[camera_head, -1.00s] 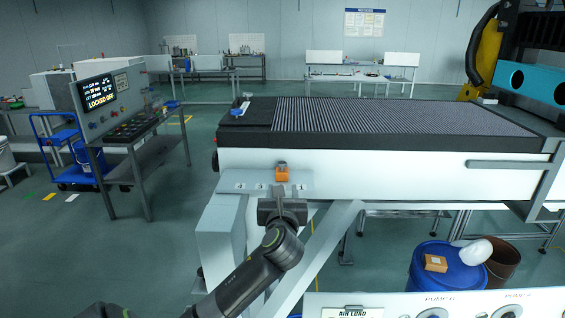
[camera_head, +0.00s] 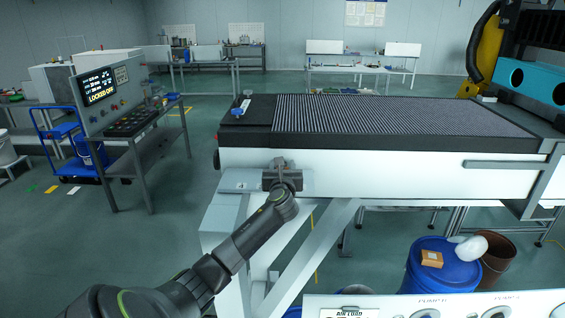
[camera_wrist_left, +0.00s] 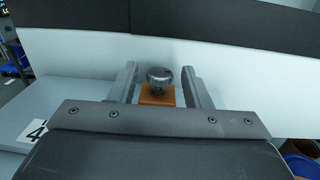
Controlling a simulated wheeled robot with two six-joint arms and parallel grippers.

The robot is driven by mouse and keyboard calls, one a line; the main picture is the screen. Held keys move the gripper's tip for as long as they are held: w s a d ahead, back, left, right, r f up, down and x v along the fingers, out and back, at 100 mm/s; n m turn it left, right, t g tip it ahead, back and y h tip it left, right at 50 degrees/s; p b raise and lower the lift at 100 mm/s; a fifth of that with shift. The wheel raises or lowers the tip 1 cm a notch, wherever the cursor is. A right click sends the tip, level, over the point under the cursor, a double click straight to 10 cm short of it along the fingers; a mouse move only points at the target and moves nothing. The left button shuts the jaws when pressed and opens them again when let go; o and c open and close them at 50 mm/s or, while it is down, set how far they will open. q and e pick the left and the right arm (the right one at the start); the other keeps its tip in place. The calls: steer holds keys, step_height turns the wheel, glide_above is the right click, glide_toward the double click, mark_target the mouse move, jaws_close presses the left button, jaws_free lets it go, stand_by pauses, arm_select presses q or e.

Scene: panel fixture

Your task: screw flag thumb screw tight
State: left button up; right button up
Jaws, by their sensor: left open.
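In the left wrist view a grey, round-headed thumb screw (camera_wrist_left: 158,76) stands upright on an orange block (camera_wrist_left: 157,96), against the white side of the machine table. My left gripper (camera_wrist_left: 160,72) is open, with one finger on each side of the screw head and a gap visible on both sides. In the head view my left gripper (camera_head: 282,166) is over the small grey shelf (camera_head: 239,181) and hides the block and most or all of the screw. A flag shape on the screw cannot be made out. My right gripper is not in view.
The long machine table (camera_head: 350,165) with a ribbed top stands behind the shelf. A control console (camera_head: 103,90) reading "LOCKED OFF" is at left. A blue drum (camera_head: 437,270) and a front panel with pump labels (camera_head: 430,303) are at lower right.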

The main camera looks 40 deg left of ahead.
arm_select(q)
steer(key=shift+w+a, duration=0.5)
steer(key=shift+w, duration=0.05)
steer(key=c, duration=0.9)
steer(key=shift+c, duration=0.2)
steer(key=shift+m+t+h, duration=1.4)
steer(key=shift+m+h, duration=0.2)
steer(key=shift+h, duration=0.5)
steer(key=shift+m+t+h, duration=0.4)
steer(key=shift+m+h, duration=0.2)
steer(key=shift+h, duration=0.2)
steer(key=shift+m+t+h, duration=0.3)
steer(key=shift+m+h, duration=0.6)
steer(key=shift+h, duration=0.5)
